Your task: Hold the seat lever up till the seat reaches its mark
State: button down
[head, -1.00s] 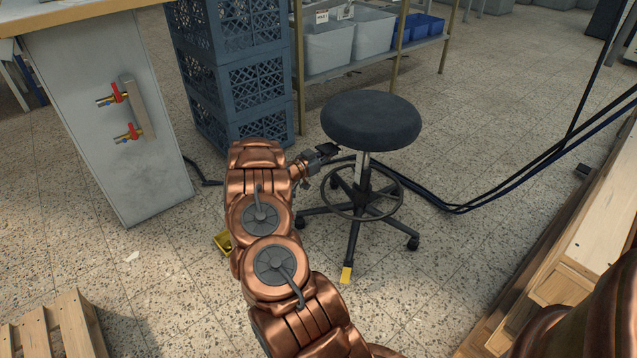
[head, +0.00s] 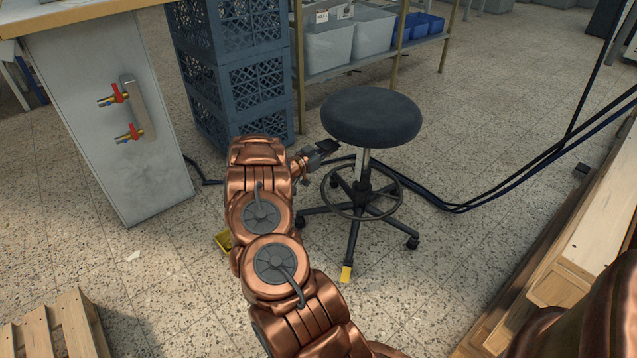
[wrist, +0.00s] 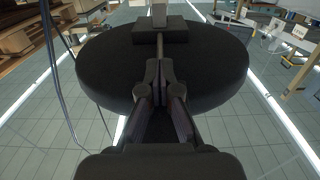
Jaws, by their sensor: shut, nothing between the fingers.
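The stool's round black seat (head: 371,115) stands on a column (head: 364,165) with a foot ring and a wheeled base. My gripper (head: 328,148) is at the seat's left edge, just under it. In the wrist view the seat's dark underside (wrist: 100,70) fills the middle, with a block (wrist: 160,30) at its centre. A thin grey lever (wrist: 160,46) runs from the block towards my gripper (wrist: 160,66). The fingers are shut together and overlap the lever's end in the picture; I cannot tell if they touch it. I see no clear seat mark.
Stacked blue crates (head: 245,85) and a shelf with bins (head: 330,40) stand behind. A grey cabinet with red valves (head: 105,120) is at the left. Black cables (head: 470,205) run across the floor to the right of the stool, near a wooden crate (head: 560,280).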

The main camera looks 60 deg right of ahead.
jog(key=shift+r+p, duration=0.75)
jog(key=shift+r, duration=0.65)
jog(key=shift+f, duration=0.1)
jog(key=shift+f+b, duration=0.65)
jog(key=shift+f, duration=1.85)
jog(key=b+v, duration=0.1)
jog(key=v, duration=1.1)
jog(key=shift+b, duration=0.3)
jog(key=shift+r, duration=0.1)
